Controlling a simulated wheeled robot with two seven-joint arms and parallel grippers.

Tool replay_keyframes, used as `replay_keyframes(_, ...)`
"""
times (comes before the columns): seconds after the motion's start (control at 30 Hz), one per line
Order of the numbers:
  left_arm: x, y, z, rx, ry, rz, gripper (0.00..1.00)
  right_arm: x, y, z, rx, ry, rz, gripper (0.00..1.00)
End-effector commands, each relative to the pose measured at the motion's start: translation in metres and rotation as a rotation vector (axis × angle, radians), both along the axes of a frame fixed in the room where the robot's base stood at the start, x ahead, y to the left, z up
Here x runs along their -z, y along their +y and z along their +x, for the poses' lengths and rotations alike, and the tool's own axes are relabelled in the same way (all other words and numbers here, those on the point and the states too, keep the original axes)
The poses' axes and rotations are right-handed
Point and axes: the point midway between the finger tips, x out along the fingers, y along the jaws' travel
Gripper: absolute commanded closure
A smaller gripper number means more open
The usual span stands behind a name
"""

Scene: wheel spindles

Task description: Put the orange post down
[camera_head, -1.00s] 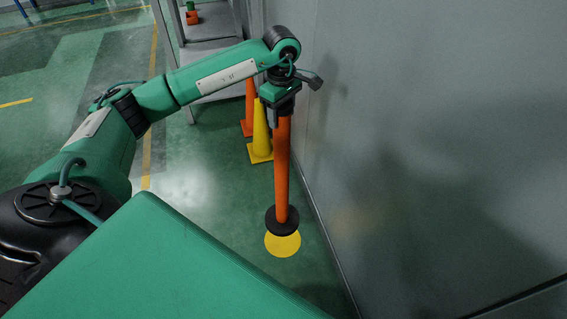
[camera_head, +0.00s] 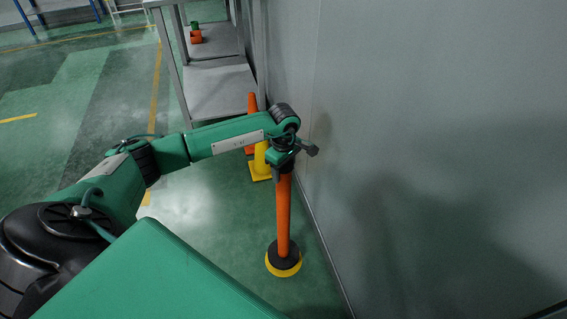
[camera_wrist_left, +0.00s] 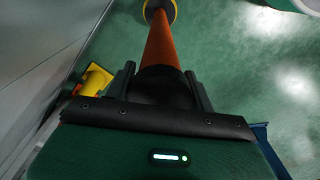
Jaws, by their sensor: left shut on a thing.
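The orange post (camera_head: 283,215) stands upright in the head view, with a round black base (camera_head: 283,254) at its lower end. A yellow floor disc (camera_head: 284,272) shows as a rim around the lower edge of the base. The base is over the disc; whether it touches cannot be told for certain. My left gripper (camera_head: 283,169) is shut on the top of the post. In the left wrist view the gripper (camera_wrist_left: 162,82) has a finger on each side of the post (camera_wrist_left: 161,45), which runs away toward the yellow disc (camera_wrist_left: 174,12). My right gripper is not in view.
A grey wall (camera_head: 430,130) runs close along the right of the post. A yellow cone (camera_head: 260,165) and an orange cone (camera_head: 252,103) stand behind it. A grey metal shelf (camera_head: 220,88) is farther back. Green floor (camera_head: 195,225) to the left is clear.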

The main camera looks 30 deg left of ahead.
Motion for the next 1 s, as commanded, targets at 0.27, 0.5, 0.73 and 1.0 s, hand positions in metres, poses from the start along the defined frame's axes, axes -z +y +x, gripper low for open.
replay_keyframes(0.27, 0.025, 0.0, 0.001, -0.001, -0.002, -0.001, 1.0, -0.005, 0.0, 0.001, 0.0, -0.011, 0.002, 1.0)
replay_keyframes(0.5, 0.039, 0.0, 0.002, -0.001, -0.005, -0.001, 1.0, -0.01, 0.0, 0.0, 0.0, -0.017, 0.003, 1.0)
replay_keyframes(0.73, 0.04, 0.0, 0.002, 0.0, -0.005, -0.001, 1.0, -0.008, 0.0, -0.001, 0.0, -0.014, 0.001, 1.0)
replay_keyframes(1.0, 0.043, 0.0, 0.0, 0.0, 0.0, 0.0, 0.24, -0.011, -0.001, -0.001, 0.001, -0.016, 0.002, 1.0)
